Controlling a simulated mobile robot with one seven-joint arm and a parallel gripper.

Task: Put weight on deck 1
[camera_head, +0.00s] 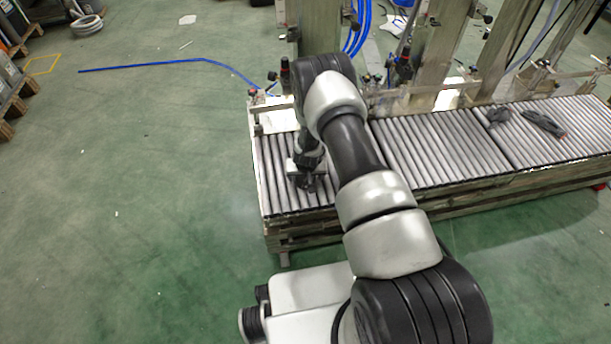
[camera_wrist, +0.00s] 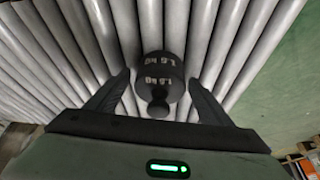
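A dark weight (camera_wrist: 160,78) marked "1.5 KG" is on the grey rollers in the wrist view. My gripper (camera_wrist: 159,80) is over the rollers with its two fingers apart, one on each side of the weight. A narrow gap seems to show between each finger and the weight, so the gripper looks open. In the head view my gripper (camera_head: 307,180) is low over the left end section of the roller conveyor (camera_head: 272,165); the weight cannot be made out clearly there. No label shows which part is deck 1.
The conveyor's middle section (camera_head: 440,150) has bare rollers. A dark object (camera_head: 543,122) and a smaller dark lump (camera_head: 497,115) lie on the right section. Upright posts (camera_head: 440,50) stand along the back. A blue hose (camera_head: 150,66) lies on the open green floor at left.

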